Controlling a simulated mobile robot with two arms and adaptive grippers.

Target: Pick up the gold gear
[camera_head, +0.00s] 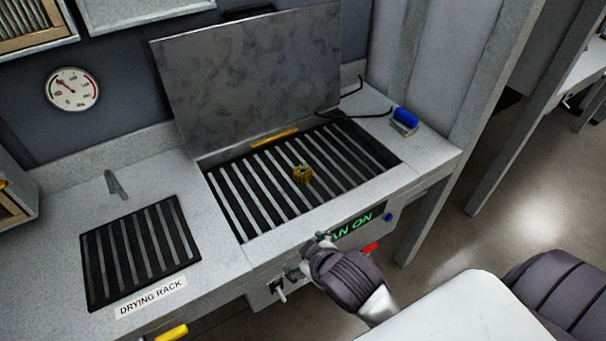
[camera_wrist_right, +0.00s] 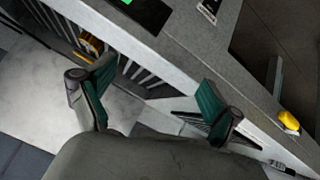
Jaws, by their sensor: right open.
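The gold gear (camera_head: 302,174) rests on the slatted rack inside the open basin (camera_head: 228,205) of the washing unit, near the middle of the slats. My right gripper (camera_head: 308,256) is in front of the unit's front panel, below and nearer than the gear, and apart from it. In the right wrist view my right gripper (camera_wrist_right: 155,100) has its two teal-padded fingers spread wide with nothing between them. My left gripper is not in view.
The raised lid (camera_head: 250,75) stands behind the basin. A drying rack (camera_head: 140,250) is at the left.

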